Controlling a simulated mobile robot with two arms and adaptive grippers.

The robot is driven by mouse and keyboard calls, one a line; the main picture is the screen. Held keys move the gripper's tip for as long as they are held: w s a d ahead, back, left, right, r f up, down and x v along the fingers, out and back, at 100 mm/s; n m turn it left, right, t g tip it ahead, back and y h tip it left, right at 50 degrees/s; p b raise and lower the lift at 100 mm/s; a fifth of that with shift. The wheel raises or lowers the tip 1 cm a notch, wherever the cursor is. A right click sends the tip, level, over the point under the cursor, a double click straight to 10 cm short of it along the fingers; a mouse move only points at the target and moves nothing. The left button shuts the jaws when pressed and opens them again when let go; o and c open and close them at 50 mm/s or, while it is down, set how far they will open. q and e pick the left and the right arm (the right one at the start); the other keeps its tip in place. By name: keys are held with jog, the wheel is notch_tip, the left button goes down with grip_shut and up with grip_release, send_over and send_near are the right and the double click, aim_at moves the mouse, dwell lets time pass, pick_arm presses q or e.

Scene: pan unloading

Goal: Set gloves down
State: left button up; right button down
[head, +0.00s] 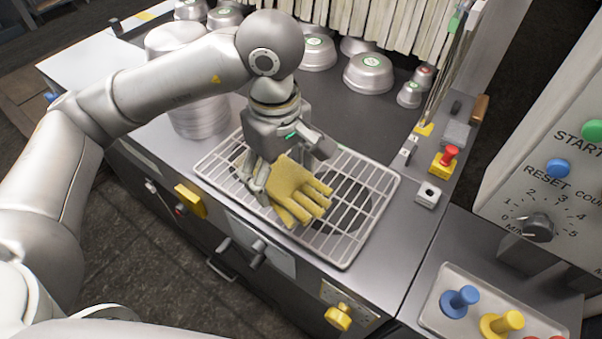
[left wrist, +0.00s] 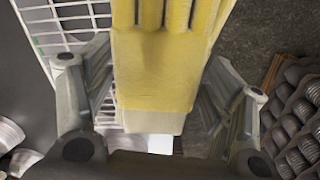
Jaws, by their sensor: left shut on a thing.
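A pair of yellow gloves (head: 298,187) is over the wire rack (head: 343,262) on the counter in the head view. My left gripper (head: 268,183) is shut on the gloves near their cuff end, and the fingers point toward the right front. In the left wrist view the gloves (left wrist: 155,75) fill the middle between the two jaws (left wrist: 158,105). The rack's white bars (left wrist: 45,22) show behind them at the upper left. I cannot tell whether the gloves touch the rack. My right gripper is not in view.
Metal pans (head: 369,73) stand at the back of the counter, and a stack of pans (head: 200,117) is left of the rack. A red button on a yellow box (head: 445,160) stands to the right. A tray with coloured knobs (head: 437,318) is at the lower right.

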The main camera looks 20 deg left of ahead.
pick_arm(q)
jog(key=shift+s+d+r+n, duration=0.25)
jog(key=shift+s+d+n, duration=0.05)
jog(key=shift+d+n, duration=0.25)
jog(key=shift+s+d+r+n, duration=0.2)
jog(key=shift+s+d+n, duration=0.05)
jog(key=shift+d+n, duration=0.25)
jog(key=shift+n, duration=0.25)
jog(key=w+a+f+p, duration=0.1)
jog(key=w+f+p, duration=0.1)
jog(key=w+f, duration=0.1)
jog(key=w+a+f+p, duration=0.1)
jog(key=w+f+p, duration=0.1)
jog(key=w, duration=0.3)
jog(key=w+a+f+p, duration=0.1)
jog(key=w+f+p, duration=0.1)
jog(key=w+f, duration=0.1)
jog(key=shift+w+f, duration=0.3)
jog(key=shift+w, duration=0.5)
jog(key=shift+w+a+f, duration=0.15)
jog(key=shift+w+f, duration=0.3)
jog(key=shift+f, duration=0.15)
notch_tip(320, 180, down, 2)
jog(key=shift+f+p, duration=0.2)
jog(key=shift+p, duration=0.35)
jog(key=shift+f, duration=0.35)
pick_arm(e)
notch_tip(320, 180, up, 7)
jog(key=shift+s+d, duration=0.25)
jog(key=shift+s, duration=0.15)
